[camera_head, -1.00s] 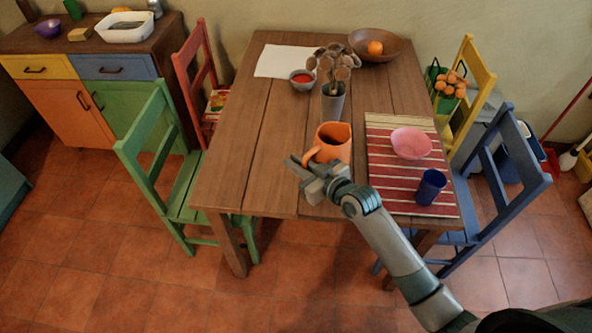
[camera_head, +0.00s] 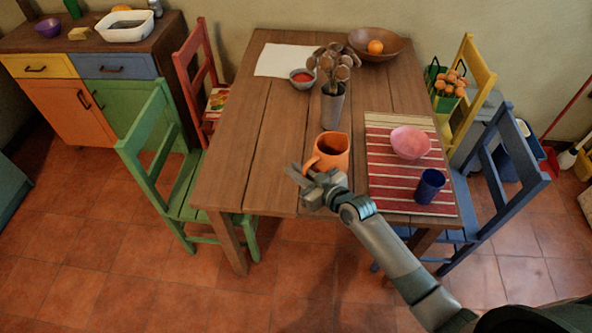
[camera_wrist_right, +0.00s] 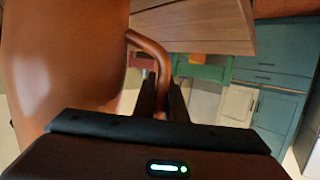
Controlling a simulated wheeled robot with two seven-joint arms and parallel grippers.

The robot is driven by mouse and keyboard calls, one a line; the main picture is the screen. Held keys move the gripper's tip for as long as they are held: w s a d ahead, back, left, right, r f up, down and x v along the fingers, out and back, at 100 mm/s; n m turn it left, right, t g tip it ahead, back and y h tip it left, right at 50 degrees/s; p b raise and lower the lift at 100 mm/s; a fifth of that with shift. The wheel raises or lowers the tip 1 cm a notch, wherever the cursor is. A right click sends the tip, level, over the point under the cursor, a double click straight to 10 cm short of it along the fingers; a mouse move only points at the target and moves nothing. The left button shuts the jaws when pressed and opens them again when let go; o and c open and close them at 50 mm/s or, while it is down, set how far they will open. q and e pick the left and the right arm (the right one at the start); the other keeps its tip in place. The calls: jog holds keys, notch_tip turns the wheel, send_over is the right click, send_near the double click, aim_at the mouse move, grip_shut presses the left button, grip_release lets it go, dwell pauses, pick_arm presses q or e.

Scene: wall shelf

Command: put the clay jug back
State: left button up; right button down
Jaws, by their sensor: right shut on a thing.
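The orange clay jug (camera_head: 334,158) is upright at the front middle of the wooden table, its handle toward the left. In the wrist view the jug (camera_wrist_right: 60,60) fills the left side, and its curved handle (camera_wrist_right: 152,45) runs down between the fingers. My right gripper (camera_head: 304,176) is shut on the handle; its fingertips also show in the wrist view (camera_wrist_right: 162,100). I cannot tell whether the jug's base touches the table. My left gripper is not in view.
A striped mat (camera_head: 385,180) with a pink bowl (camera_head: 410,142) and a blue cup (camera_head: 430,186) lies to the right. The table's left part (camera_head: 250,150) is clear. Chairs stand around the table.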

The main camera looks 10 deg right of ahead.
jog(key=c, duration=1.8)
grip_release()
jog(key=shift+f, duration=0.1)
jog(key=b+v, duration=0.2)
jog(key=v, duration=1)
